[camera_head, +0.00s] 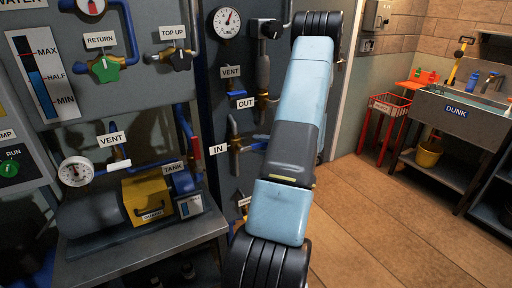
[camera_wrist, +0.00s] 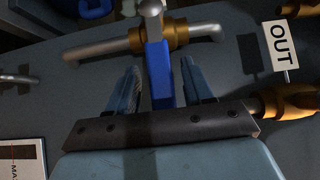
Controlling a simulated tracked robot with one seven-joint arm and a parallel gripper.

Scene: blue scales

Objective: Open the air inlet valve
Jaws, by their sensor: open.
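The air inlet valve, beside the IN label (camera_head: 218,149), is a brass body with a blue lever (camera_head: 258,146) on the dark blue panel. In the wrist view the blue lever (camera_wrist: 161,75) sticks out across the silver pipe, at right angles to it, from the brass body (camera_wrist: 178,35). My gripper (camera_wrist: 160,88) is open, with one finger on each side of the lever and a visible gap to both. The lever's end is near the gripper's palm. In the head view my arm hides the gripper.
The OUT label (camera_wrist: 281,45) and another brass fitting (camera_wrist: 285,102) lie right of my gripper in the wrist view. The VENT valve with its blue handle (camera_head: 243,103) is above the inlet. A yellow compressor unit (camera_head: 147,198) stands left. Open floor lies right.

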